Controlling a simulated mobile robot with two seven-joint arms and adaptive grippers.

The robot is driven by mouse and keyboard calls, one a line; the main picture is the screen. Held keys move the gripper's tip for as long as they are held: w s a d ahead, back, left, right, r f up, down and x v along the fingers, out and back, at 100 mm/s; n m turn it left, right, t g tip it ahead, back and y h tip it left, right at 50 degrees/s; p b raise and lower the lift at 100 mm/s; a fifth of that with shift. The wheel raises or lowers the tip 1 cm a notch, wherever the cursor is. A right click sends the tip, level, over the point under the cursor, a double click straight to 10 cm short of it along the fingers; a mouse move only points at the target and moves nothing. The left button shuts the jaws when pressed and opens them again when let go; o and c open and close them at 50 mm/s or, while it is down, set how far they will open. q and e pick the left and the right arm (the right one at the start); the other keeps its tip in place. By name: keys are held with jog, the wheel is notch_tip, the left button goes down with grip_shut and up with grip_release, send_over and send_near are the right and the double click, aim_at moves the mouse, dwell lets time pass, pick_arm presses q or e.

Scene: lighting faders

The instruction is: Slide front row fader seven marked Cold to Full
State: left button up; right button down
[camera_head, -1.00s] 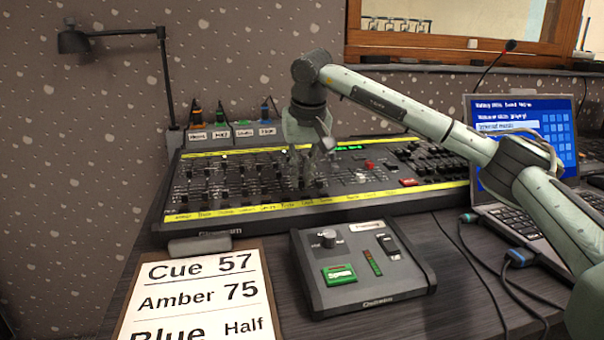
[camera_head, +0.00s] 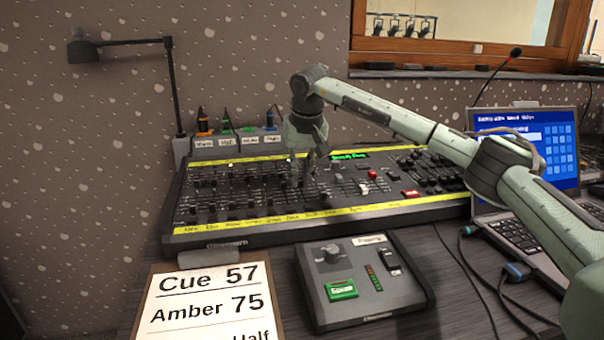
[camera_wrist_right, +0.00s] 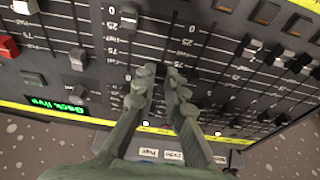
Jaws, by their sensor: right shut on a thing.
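The lighting console (camera_head: 335,214) lies on the desk with rows of dark fader caps and a yellow label strip (camera_head: 255,225) along its front edge. Its handwritten labels are too small to read surely, so I cannot pick out Cold. My right gripper (camera_head: 301,180) points down at the middle of the console. My left gripper is not in view.
A small control box (camera_head: 362,285) and a paper sheet (camera_head: 205,300) with cue text lie in front of the console. A laptop (camera_head: 525,150) stands at the right. A desk lamp (camera_head: 84,50) rises at the left.

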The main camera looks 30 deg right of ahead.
jog(key=shift+w, duration=0.1)
jog(key=c, duration=1.8)
grip_release()
jog(key=shift+c, duration=0.2)
jog(key=shift+r, duration=0.1)
jog(key=shift+r+p, duration=1.1)
jog(key=shift+r, duration=0.15)
jog(key=shift+f, duration=0.1)
jog(key=v, duration=1.2)
